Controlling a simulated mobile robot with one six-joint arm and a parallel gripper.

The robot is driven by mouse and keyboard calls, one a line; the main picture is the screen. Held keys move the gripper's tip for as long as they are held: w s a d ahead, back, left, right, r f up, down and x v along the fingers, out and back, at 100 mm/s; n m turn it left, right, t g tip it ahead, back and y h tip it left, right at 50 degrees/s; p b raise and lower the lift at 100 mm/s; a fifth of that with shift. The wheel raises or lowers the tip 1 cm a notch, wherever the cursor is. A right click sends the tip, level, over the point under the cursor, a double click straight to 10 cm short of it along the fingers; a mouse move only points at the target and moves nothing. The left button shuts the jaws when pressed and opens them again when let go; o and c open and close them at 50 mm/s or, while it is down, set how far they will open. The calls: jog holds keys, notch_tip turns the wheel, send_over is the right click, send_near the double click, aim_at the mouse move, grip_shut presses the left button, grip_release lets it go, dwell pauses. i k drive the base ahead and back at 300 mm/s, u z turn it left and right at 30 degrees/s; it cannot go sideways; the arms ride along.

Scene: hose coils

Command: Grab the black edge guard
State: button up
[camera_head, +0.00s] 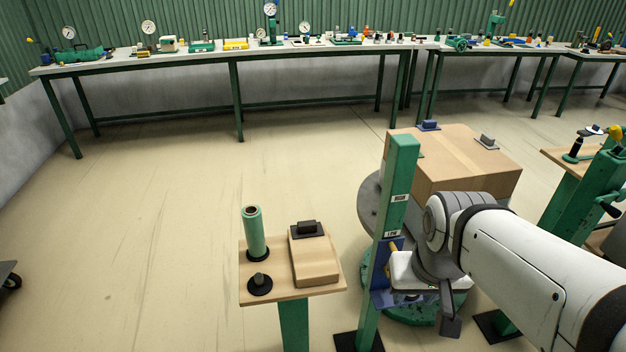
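A black edge guard (306,228), a small stepped block on a flat base, sits on top of a tan box (315,260) on a small wooden-topped stand (275,289). My white arm comes in from the right. My gripper (451,326) is a dark part low in front of the wrist, right of the stand and apart from the guard. Its fingers are not clear enough to tell open from shut. A blue guard (428,125) and a grey guard (487,141) lie on the large carton (465,160).
A green roll (254,232) stands upright on the stand, with a black knobbed disc (260,285) in front. A green post (396,200) rises between stand and arm. A round turntable (369,207) shows beneath the carton.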

aim_at(310, 228)
jog(key=i, duration=0.95)
jog(key=z, duration=0.05)
